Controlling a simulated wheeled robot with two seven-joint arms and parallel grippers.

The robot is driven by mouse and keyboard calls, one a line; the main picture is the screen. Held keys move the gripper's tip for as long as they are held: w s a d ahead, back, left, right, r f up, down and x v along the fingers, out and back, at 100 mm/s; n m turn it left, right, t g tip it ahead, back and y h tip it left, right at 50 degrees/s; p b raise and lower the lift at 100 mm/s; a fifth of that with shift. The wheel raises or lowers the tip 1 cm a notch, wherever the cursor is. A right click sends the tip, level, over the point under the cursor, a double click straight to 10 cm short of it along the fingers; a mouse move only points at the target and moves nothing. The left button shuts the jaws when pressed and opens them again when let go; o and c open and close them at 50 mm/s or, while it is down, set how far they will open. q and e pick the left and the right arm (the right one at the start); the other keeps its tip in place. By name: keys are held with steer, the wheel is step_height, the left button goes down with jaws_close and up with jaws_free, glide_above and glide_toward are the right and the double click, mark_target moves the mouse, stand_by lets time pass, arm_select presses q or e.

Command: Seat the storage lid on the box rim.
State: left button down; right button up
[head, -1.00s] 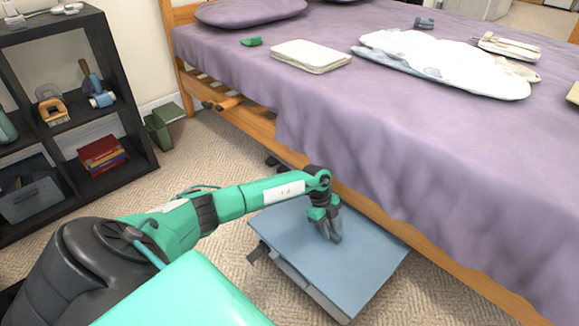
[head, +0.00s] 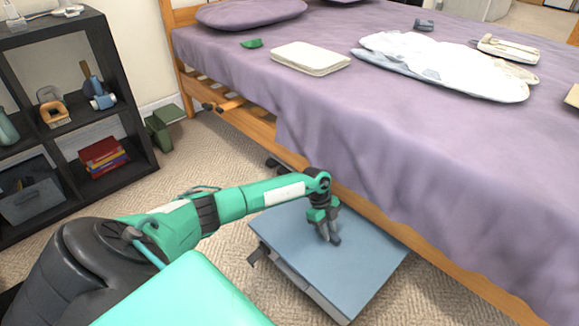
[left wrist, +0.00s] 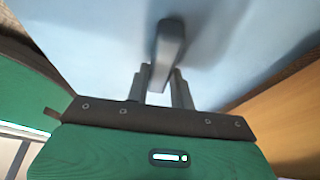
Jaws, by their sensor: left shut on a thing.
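The blue-grey storage lid (head: 350,270) lies over the storage box (head: 306,288) on the carpet beside the bed. The box's pale side shows below the lid's front left edge. From this view I cannot tell whether the lid sits fully down on the rim all round. My left gripper (head: 331,238) points down at the lid's upper middle and is shut on the lid's handle. In the left wrist view the grey handle (left wrist: 169,45) stands between the fingers, with the pale blue lid top behind it. My right gripper is not in view.
The bed's wooden side rail (head: 440,262) runs close along the lid's far right side, with a purple cover (head: 400,170) hanging over it. A black shelf (head: 135,95) stands at left. A green bin (head: 160,132) is beside it. Carpet is clear left of the box.

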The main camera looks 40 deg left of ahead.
arm_select(q)
steer(key=shift+f, duration=0.3)
stand_by(0.8)
steer(key=shift+p, duration=0.6)
steer(key=shift+f, duration=0.45)
stand_by(1.0)
steer(key=shift+p, duration=0.45)
stand_by(0.4)
steer(key=c, duration=1.5)
jaws_free()
